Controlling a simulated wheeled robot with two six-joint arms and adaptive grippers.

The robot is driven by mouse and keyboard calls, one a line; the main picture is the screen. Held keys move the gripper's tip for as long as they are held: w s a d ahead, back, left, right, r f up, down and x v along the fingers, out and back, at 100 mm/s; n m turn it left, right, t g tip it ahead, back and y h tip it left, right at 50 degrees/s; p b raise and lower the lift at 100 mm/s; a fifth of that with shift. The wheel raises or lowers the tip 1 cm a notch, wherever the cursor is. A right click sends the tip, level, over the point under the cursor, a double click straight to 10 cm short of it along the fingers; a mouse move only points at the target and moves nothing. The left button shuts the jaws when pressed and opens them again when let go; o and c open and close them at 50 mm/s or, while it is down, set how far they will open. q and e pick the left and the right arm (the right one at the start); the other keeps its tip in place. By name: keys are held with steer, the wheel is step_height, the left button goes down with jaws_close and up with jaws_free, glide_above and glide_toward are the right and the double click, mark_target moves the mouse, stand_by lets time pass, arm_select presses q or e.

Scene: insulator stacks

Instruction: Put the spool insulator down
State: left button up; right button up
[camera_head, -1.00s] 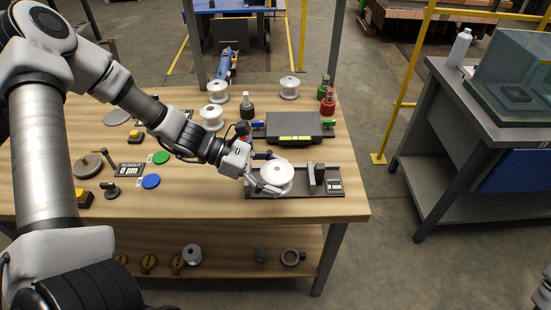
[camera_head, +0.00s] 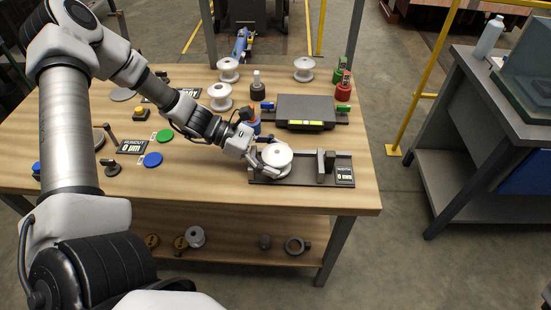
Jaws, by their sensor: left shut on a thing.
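A white spool insulator (camera_head: 277,155) is at the left part of a dark gauge fixture (camera_head: 300,178) near the front right of the wooden table. My left gripper (camera_head: 268,158) reaches in from the left and is shut on this spool. The spool looks upright, with its round top flange facing up. It sits low over the fixture; I cannot tell whether it touches the base. The fixture has an upright block (camera_head: 325,163) and a small display (camera_head: 344,175) to the right of the spool. My right gripper is not in view.
Several more white spools, one of them here (camera_head: 220,96), stand at the back. A dark flat device (camera_head: 304,110) lies behind the fixture. Green (camera_head: 164,135) and blue (camera_head: 152,160) discs lie to the left.

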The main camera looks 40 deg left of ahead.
mark_target(268, 149)
arm_select(q)
steer(key=shift+s+d+f+b, duration=0.2)
steer(key=shift+f+b, duration=0.4)
steer(key=shift+b, duration=0.05)
steer(key=o, duration=1.5)
steer(key=shift+f, duration=0.1)
steer(key=shift+r, duration=0.2)
steer(key=a+r+p, duration=0.1)
steer(key=p, duration=0.1)
steer(key=a+r+p, duration=0.3)
steer(key=p, duration=0.1)
steer(key=shift+s+a+r, duration=0.2)
steer(key=shift+s+a, duration=0.1)
steer(key=shift+s, duration=0.1)
steer(key=p+v, duration=0.1)
steer(key=v, duration=0.1)
steer(key=f+p+v, duration=0.1)
steer(key=v, duration=0.1)
steer(key=p+v, duration=0.2)
steer(key=v, duration=0.1)
steer(key=shift+s+a+f, duration=0.15)
steer(key=shift+s+a, duration=0.05)
steer(key=shift+s, duration=0.2)
steer(key=shift+w+d+f, duration=0.1)
steer(key=shift+w+d, duration=0.15)
steer(key=shift+s+a, duration=0.1)
steer(key=shift+a, duration=0.1)
